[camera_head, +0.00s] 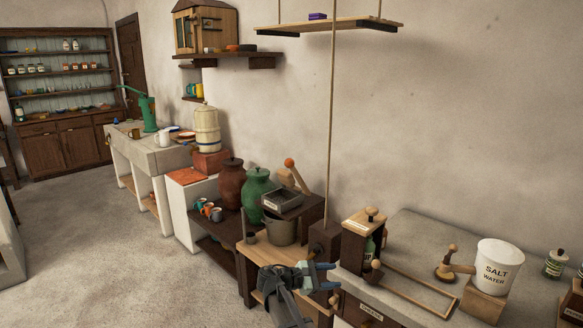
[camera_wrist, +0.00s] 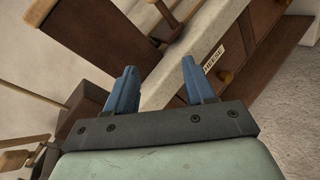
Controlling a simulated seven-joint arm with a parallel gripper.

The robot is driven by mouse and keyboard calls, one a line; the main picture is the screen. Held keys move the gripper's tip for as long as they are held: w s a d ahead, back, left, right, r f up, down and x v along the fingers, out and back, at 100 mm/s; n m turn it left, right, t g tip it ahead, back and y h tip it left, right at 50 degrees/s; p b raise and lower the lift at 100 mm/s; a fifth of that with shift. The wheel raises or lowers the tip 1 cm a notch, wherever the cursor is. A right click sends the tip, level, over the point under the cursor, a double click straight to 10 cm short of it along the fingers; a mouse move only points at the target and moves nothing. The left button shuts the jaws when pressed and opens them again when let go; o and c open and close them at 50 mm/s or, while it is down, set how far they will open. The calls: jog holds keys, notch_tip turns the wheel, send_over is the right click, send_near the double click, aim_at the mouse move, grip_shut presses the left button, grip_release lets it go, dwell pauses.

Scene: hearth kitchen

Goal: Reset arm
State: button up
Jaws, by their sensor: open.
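My gripper (camera_head: 322,276) is in front of the counter in the head view, with its blue fingers pointing right. In the wrist view my gripper (camera_wrist: 160,82) shows two blue fingers spread apart with nothing between them. It is open and empty. Beyond the fingers, the wrist view shows the counter's pale edge (camera_wrist: 168,92) and a brown drawer front with a label (camera_wrist: 214,57).
A wooden stand with a grey pot (camera_head: 281,232) is behind my gripper. To the right are a wooden frame (camera_head: 420,289), a wooden box with a knob (camera_head: 362,236) and a white salt water bucket (camera_head: 499,265). A shelf (camera_head: 330,25) hangs above. The floor at left (camera_head: 90,250) is clear.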

jog(key=s+a+f+m+g+y, duration=0.1)
jog(key=s+a+f+m+y, duration=0.1)
jog(key=s+f+m+y, duration=0.5)
jog(key=s+a+f+g+y, duration=0.15)
jog(key=s+f, duration=0.35)
jog(key=f, duration=0.7)
jog(key=s+a+f+m+g+y, duration=0.2)
jog(key=s+f+m+y, duration=0.15)
jog(key=s+f, duration=0.4)
jog(key=s+d+f+m+g+y, duration=0.1)
jog(key=s+d+f+g, duration=0.1)
jog(key=s+f, duration=0.4)
jog(key=s+d+f+m+g+y, duration=0.1)
jog(key=s+d+f, duration=0.3)
jog(key=s, duration=1.1)
jog(key=s+d+f+m+g+y, duration=0.1)
jog(key=s+d+f+m+g, duration=0.2)
jog(key=s+f, duration=0.4)
jog(key=s+d+g, duration=0.1)
jog(key=s, duration=0.3)
jog(key=shift+f, duration=0.4)
